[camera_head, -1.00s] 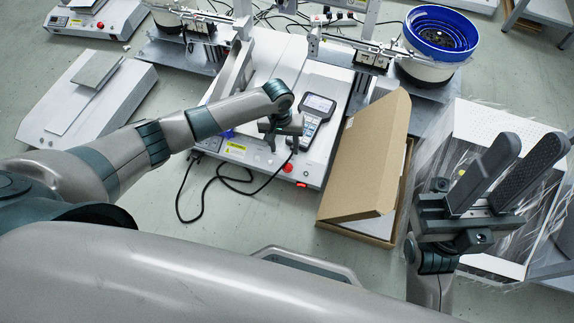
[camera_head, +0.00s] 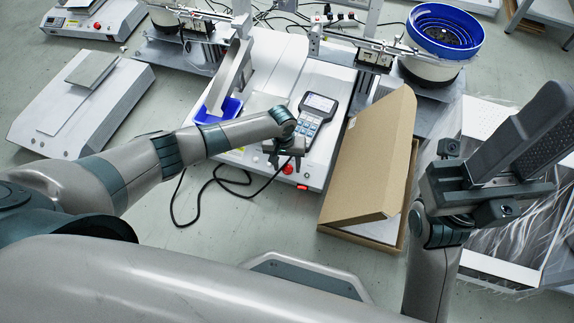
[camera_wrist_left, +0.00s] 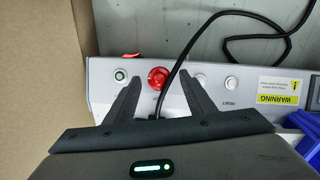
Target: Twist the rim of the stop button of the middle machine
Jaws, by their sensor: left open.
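The middle machine (camera_head: 318,75) is a white unit with a sloping front. Its red stop button (camera_head: 288,169) sits on the front panel, below my left gripper (camera_head: 288,154). In the left wrist view the red stop button (camera_wrist_left: 158,77) shows between the fingertips of my open left gripper (camera_wrist_left: 159,80), with a gap on each side. I cannot tell how far the fingers reach down around its rim. My right gripper (camera_head: 530,140) looks open and empty, raised at the right, away from the machine.
A black cable (camera_wrist_left: 187,55) passes the button and runs between the fingers. Small round buttons (camera_wrist_left: 231,83) flank it. A handheld device (camera_head: 317,116) lies on the machine. An open cardboard box (camera_head: 367,160) stands close on the right; a blue bin (camera_head: 228,108) is at left.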

